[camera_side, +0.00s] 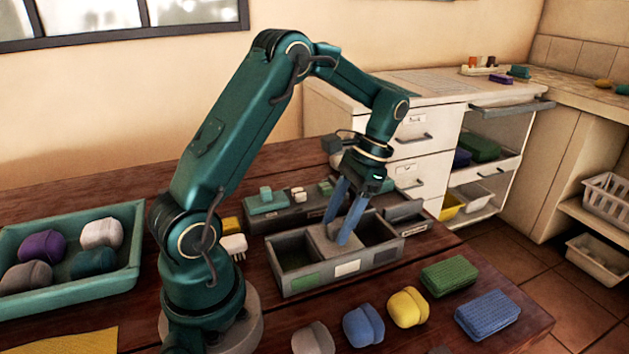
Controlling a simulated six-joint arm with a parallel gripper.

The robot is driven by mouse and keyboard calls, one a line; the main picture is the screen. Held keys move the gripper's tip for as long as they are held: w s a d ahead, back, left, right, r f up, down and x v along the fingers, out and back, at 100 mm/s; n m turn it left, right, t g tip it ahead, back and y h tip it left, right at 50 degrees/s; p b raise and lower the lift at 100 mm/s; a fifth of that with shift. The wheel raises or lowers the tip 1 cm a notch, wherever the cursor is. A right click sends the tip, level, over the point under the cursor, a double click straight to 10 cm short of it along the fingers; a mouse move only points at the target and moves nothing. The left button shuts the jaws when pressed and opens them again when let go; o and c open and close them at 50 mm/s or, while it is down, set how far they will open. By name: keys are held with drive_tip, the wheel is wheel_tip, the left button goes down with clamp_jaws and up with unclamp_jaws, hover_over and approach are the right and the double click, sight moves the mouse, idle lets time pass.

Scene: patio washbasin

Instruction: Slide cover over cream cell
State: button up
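A grey box (272,271) on the wooden table has cells in a row, with a green patch (306,282), a cream patch (347,268) and a grey patch (385,256) on its front wall. A grey cover (322,241) lies at the middle of the box, behind the cream patch. The cells to its left and right show open and dark. My gripper (336,231) points down with its blue fingers at the cover. The fingers stand a little apart. Whether they clamp a part of the cover is hidden.
A teal tray (136,268) with several rounded blocks stands at the left. Grey, blue (363,325) and yellow (407,307) blocks and green (449,275) and blue (487,315) sponges lie in front of the box. Another grey holder with small items (266,201) stands close behind it.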

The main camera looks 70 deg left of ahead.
drive_tip(key=shift+v, duration=2.55)
drive_tip(key=shift+w+d+r, duration=0.1)
drive_tip(key=shift+d+r, duration=0.1)
drive_tip(key=shift+r, duration=0.1)
wheel_tip(320, 180, up, 5)
drive_tip(key=t, duration=0.2)
hover_over(349, 244)
drive_tip(key=s+d+r+m+t, duration=0.1)
drive_tip(key=s+d+r+t, duration=0.2)
drive_tip(key=s+d+t, duration=0.3)
drive_tip(key=shift+s+d+f+n+t, duration=0.25)
drive_tip(key=shift+s+d+f+t, duration=0.3)
drive_tip(key=shift+s+f, duration=0.3)
drive_tip(key=shift+s+d+f+n+t, duration=0.25)
drive_tip(key=shift+s+d+f+t, duration=0.3)
drive_tip(key=shift+f, duration=0.5)
